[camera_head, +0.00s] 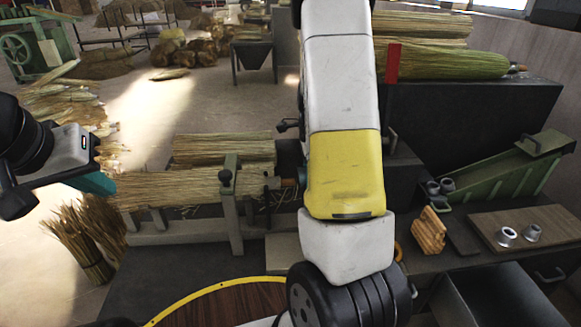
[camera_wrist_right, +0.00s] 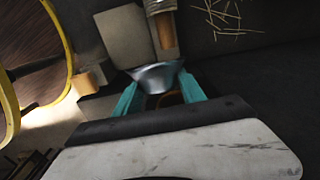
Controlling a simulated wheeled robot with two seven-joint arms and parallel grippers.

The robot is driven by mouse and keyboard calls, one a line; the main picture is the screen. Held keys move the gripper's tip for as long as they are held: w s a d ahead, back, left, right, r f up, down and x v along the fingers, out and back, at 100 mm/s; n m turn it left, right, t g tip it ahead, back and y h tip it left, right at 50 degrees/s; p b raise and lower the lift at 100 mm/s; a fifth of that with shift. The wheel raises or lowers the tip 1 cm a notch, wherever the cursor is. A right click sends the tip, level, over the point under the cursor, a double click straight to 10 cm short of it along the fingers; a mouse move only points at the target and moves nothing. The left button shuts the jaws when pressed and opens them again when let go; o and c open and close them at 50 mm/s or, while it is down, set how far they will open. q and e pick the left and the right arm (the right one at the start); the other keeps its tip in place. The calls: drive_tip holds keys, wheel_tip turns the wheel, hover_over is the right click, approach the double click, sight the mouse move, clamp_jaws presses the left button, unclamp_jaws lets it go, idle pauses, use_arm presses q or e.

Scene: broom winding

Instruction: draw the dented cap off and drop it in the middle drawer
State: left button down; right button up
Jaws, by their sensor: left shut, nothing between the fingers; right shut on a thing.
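The metal cap (camera_wrist_right: 157,77) is silvery and flared, and sits between the teal fingers of my right gripper (camera_wrist_right: 158,92) in the right wrist view. The dent cannot be made out. A straw broom bundle (camera_head: 170,188) lies on the winding bench. My left gripper (camera_head: 92,183) is shut and empty at the bundle's left end.
An open drawer or bin (camera_head: 495,292) is at lower right; which drawer it is cannot be told. Two metal caps (camera_head: 506,237) (camera_head: 533,232) stand on a wooden board (camera_head: 555,221). An orange block (camera_head: 429,232) sits beside it. A yellow-rimmed round top (camera_head: 215,290) is in front.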

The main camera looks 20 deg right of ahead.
wheel_tip(320, 180, up, 5)
drive_tip(key=s, duration=0.2)
drive_tip(key=shift+s+a+r, duration=0.2)
drive_tip(key=shift+s+a, duration=0.1)
drive_tip(key=shift+a, duration=0.05)
idle(0.4)
